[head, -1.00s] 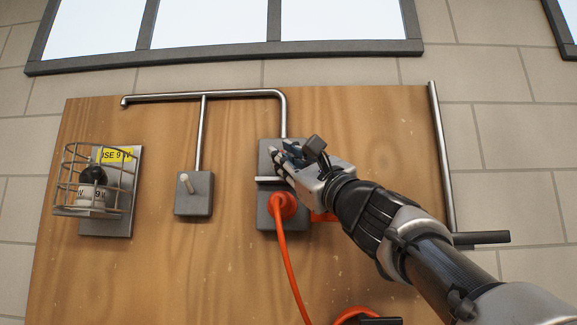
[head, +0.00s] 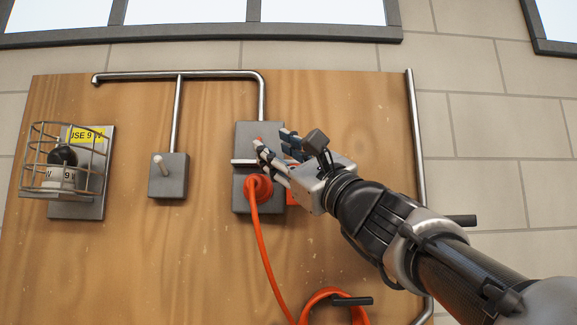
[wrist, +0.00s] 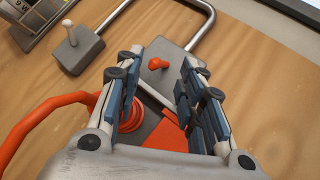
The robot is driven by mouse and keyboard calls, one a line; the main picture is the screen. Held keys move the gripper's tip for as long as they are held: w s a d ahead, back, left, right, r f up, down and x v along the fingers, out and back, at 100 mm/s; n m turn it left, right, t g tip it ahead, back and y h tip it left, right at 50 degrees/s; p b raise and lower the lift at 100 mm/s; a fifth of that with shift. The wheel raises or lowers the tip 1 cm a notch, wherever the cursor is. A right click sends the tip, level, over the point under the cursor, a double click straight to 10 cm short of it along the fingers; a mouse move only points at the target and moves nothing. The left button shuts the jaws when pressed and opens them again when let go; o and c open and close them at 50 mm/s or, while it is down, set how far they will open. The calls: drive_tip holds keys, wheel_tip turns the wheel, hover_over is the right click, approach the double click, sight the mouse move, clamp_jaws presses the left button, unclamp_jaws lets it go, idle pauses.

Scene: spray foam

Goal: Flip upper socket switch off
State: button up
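The upper socket box (head: 246,132) is a grey box on the wooden board, with an orange switch lever (wrist: 157,64) on its face in the wrist view. Below it is the lower socket box (head: 240,201), with an orange plug (head: 258,187) and cable in it. My gripper (head: 272,139) is in front of the upper box and hides its right part. In the wrist view my gripper (wrist: 159,66) is open, and the lever shows between its two fingers. I cannot tell whether a finger touches the lever.
A smaller grey switch box (head: 168,178) with a pale lever is to the left. A caged lamp (head: 63,165) is further left. A metal pipe (head: 180,76) runs above the boxes. The orange cable (head: 268,265) hangs below, near a dark peg (head: 352,301).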

drive_tip(key=v, duration=0.6)
drive_tip(key=shift+s, duration=0.2)
drive_tip(key=shift+d+f, duration=0.1)
drive_tip(key=shift+f, duration=0.1)
